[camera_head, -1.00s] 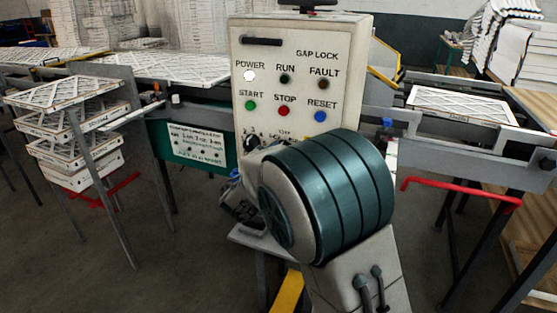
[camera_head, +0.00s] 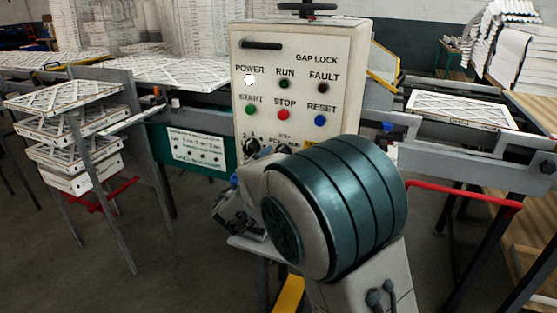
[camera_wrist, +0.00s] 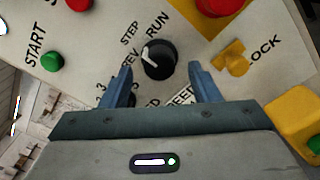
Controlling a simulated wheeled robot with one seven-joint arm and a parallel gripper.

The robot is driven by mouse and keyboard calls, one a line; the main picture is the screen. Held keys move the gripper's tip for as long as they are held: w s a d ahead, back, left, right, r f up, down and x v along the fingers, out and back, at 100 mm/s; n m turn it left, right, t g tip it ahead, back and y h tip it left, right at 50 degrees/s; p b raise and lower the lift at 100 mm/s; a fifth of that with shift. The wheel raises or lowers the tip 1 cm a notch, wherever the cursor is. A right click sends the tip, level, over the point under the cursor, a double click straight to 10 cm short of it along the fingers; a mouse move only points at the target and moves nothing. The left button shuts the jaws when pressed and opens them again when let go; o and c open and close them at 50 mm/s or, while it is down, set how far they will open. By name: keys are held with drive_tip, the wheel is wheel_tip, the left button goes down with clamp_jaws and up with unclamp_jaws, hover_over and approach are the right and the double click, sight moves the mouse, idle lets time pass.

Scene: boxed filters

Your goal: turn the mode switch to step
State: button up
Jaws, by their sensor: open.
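The mode switch is a round black knob (camera_wrist: 160,60) with a white pointer mark, and STEP, REV and RUN are printed around it in the wrist view. The pointer faces up-left, to the STEP and REV side; I cannot tell exactly which label it meets. My gripper (camera_wrist: 160,67) is open, with one blue finger on each side of the knob's lower part and visible gaps. I cannot tell the depth between fingertips and panel. In the head view the knob (camera_head: 281,149) shows just above my arm, which hides most of the gripper.
The control panel (camera_head: 300,60) carries a start button (camera_head: 249,109), stop button (camera_head: 284,115) and reset button (camera_head: 321,121). A second black knob (camera_head: 252,147) sits left of the switch. A yellow lock piece (camera_wrist: 233,58) is to its right in the wrist view. Conveyors with boxed filters flank the panel.

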drive_tip(key=v, duration=1.1)
drive_tip(key=shift+s+b, duration=0.2)
drive_tip(key=shift+b, duration=0.1)
drive_tip(key=s+d+m+g+h+p, duration=0.2)
drive_tip(key=s+d+m+g, duration=0.25)
drive_tip(key=d, duration=0.65)
drive_tip(key=s+d+m+g+h+p, duration=0.1)
drive_tip(key=s+d+m+g+p, duration=0.15)
drive_tip(key=d+m+g, duration=0.55)
drive_tip(key=s+d+m+g+y+p, duration=0.1)
drive_tip(key=s+d+m+y+p, duration=0.1)
drive_tip(key=s+m+y, duration=0.2)
drive_tip(key=s+d+r+m+y+p, duration=0.1)
drive_tip(key=s+m+y+p, duration=0.2)
drive_tip(key=s, duration=0.7)
drive_tip(key=m+y, duration=0.2)
drive_tip(key=m, duration=0.1)
drive_tip(key=shift+d+r+m+g, duration=0.35)
drive_tip(key=shift+d, duration=0.05)
